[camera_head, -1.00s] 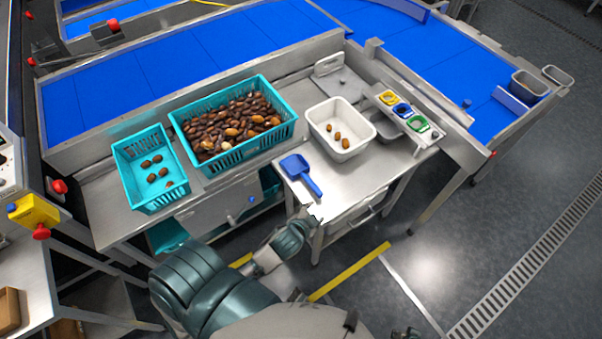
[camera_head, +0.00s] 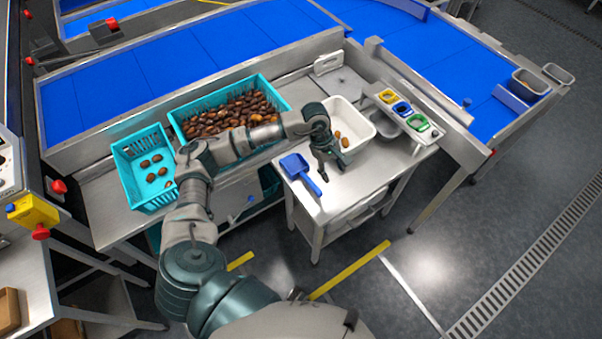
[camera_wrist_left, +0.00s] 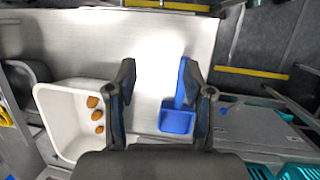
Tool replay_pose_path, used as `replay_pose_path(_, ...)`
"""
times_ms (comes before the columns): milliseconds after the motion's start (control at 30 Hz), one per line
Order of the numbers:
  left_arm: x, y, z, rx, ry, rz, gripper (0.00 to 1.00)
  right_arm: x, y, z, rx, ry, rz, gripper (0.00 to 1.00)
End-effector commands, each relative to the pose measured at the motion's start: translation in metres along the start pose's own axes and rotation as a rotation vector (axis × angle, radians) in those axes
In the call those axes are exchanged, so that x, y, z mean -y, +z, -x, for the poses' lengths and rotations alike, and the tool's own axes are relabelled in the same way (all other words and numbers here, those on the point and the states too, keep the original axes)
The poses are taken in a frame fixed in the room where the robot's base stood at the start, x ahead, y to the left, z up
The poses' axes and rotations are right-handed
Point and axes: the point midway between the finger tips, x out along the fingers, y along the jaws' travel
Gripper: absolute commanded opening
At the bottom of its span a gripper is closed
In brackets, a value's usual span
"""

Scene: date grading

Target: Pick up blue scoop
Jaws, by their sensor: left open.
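The blue scoop (camera_head: 296,166) lies on the steel side table (camera_head: 345,195), its handle pointing toward the table's front edge. My left gripper (camera_head: 332,170) is open and empty above the table, just right of the scoop in the head view. In the left wrist view the scoop (camera_wrist_left: 177,115) shows between the two fingers, nearer the right one, with its handle partly hidden behind that finger. The left gripper's fingers (camera_wrist_left: 163,100) are apart and point toward the table. My right gripper is not in view.
A white tub (camera_head: 366,139) with a few dates stands behind the gripper, partly hidden by it. A large teal crate (camera_head: 181,126) of dates and a smaller teal crate (camera_head: 128,165) stand to the left. Colour-marked holders (camera_head: 403,109) are at right. The table's front is clear.

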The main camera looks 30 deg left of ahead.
Motion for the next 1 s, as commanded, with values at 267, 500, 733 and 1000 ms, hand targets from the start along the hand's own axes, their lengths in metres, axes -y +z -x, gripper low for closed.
replay_pose_path(267, 0.025, -0.082, 0.044, -0.293, -0.159, -0.018, 0.52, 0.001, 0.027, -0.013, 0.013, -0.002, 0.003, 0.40)
replay_pose_path(500, 0.033, -0.095, -0.005, -0.291, -0.163, -0.017, 0.52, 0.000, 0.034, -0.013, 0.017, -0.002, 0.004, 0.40)
replay_pose_path(733, 0.040, -0.109, -0.051, -0.288, -0.160, -0.018, 0.52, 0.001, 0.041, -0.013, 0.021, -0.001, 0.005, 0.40)
replay_pose_path(1000, 0.043, -0.115, -0.074, -0.288, -0.158, -0.018, 0.52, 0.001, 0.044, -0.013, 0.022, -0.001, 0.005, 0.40)
